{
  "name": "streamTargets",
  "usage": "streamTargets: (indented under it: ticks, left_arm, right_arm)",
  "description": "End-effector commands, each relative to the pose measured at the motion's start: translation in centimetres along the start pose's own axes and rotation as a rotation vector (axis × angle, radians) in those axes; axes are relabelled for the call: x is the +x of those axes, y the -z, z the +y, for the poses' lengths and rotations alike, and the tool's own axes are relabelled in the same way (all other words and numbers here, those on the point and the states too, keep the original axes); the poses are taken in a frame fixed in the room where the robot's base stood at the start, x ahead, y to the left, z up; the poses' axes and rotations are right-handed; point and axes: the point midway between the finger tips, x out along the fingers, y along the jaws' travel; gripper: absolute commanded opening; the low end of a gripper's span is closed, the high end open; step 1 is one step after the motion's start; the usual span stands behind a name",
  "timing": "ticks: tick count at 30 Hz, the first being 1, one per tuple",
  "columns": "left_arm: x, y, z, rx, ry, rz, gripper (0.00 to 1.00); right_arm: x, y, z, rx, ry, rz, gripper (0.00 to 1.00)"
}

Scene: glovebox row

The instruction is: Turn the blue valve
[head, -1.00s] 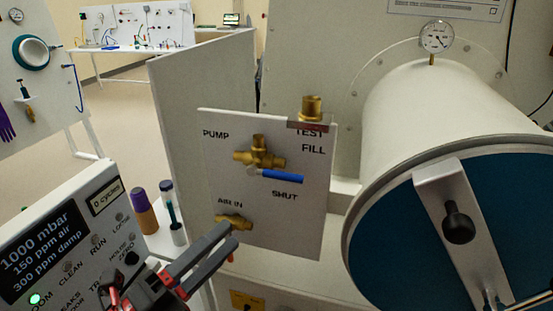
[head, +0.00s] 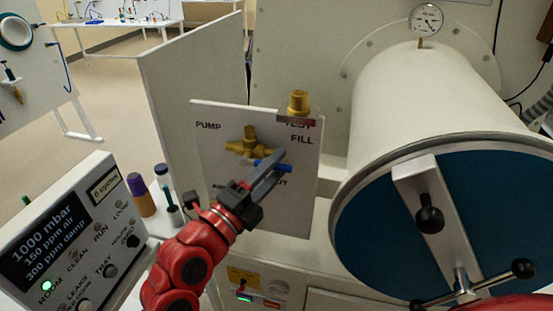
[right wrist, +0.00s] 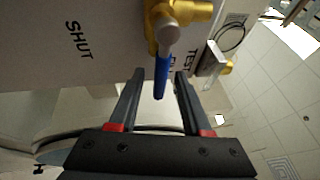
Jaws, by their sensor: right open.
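The blue valve is a brass valve body (head: 243,146) with a blue lever (head: 285,169) on an upright white panel (head: 220,115) labelled PUMP, TEST, FILL and SHUT. In the right wrist view, the blue lever (right wrist: 161,82) lies between the two fingers of my right gripper (right wrist: 160,76). The fingers are open, one on each side of it, with gaps showing. The SHUT label is partly covered in the head view. My left gripper is not in view.
A large white cylinder (head: 435,95) with a blue door (head: 375,215) and knobbed handles stands right of the panel. A control box (head: 60,235) reading 1000 mbar stands at the lower left. Bottles (head: 141,193) stand between the box and the panel.

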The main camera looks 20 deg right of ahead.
Motion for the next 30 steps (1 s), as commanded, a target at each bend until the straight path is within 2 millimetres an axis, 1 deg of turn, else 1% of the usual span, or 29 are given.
streamTargets:
  ticks: [1, 4, 11, 14, 15, 19, 20, 30]
  left_arm:
    - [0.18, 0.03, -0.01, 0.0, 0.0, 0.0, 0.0]
    - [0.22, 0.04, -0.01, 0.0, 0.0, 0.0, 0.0]
    - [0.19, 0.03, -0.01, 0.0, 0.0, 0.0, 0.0]
    - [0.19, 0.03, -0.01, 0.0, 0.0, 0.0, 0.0]
    - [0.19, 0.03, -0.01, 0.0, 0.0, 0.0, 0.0]
    - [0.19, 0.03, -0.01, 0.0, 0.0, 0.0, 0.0]
    - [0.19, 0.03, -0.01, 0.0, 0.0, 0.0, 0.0]
    - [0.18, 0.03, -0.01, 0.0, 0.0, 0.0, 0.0]
  right_arm:
    - [0.38, 0.05, -0.08, -0.001, 0.0, 0.002, 0.48]
    - [0.71, 0.01, 0.0, -0.001, 0.0, 0.0, 0.48]
    - [0.74, -0.01, 0.05, -0.001, 0.001, -0.001, 0.48]
    - [0.72, -0.02, 0.04, -0.001, 0.001, -0.001, 0.32]
    - [0.72, -0.01, 0.03, -0.001, 0.001, -0.001, 0.25]
    - [0.71, -0.02, 0.03, -0.001, 0.001, -0.001, 0.02]
    - [0.71, -0.02, 0.03, -0.001, 0.001, -0.001, 0.0]
    - [0.7, -0.02, 0.03, -0.001, 0.001, -0.001, 0.0]
